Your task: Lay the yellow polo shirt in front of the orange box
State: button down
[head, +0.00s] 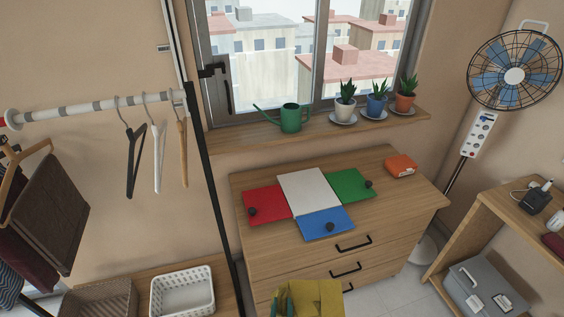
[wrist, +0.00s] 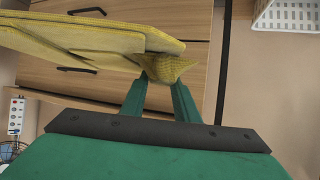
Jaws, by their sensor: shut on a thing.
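The yellow polo shirt (head: 318,298) is at the bottom of the head view, in front of the wooden dresser and below the level of its top. In the wrist view the folded shirt (wrist: 75,38) spreads out to the left. My green gripper (head: 283,301) is shut on a bunched edge of the shirt; its fingers also show in the wrist view (wrist: 160,95). The orange box (head: 400,166) lies on the dresser top near its back right corner, apart from the shirt.
The dresser top (head: 405,201) is bare in front of the orange box. A white board (head: 308,192) with red (head: 266,204), green (head: 347,185) and blue (head: 326,223) flaps and black knobs lies left of it. A clothes rack post (head: 212,190) stands left. A shelf (head: 480,222) stands right.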

notch_tip(320, 180, down, 3)
jog(key=shift+s+a, duration=0.1)
jog(key=shift+r, duration=0.1)
dwell(0.5)
dwell(0.8)
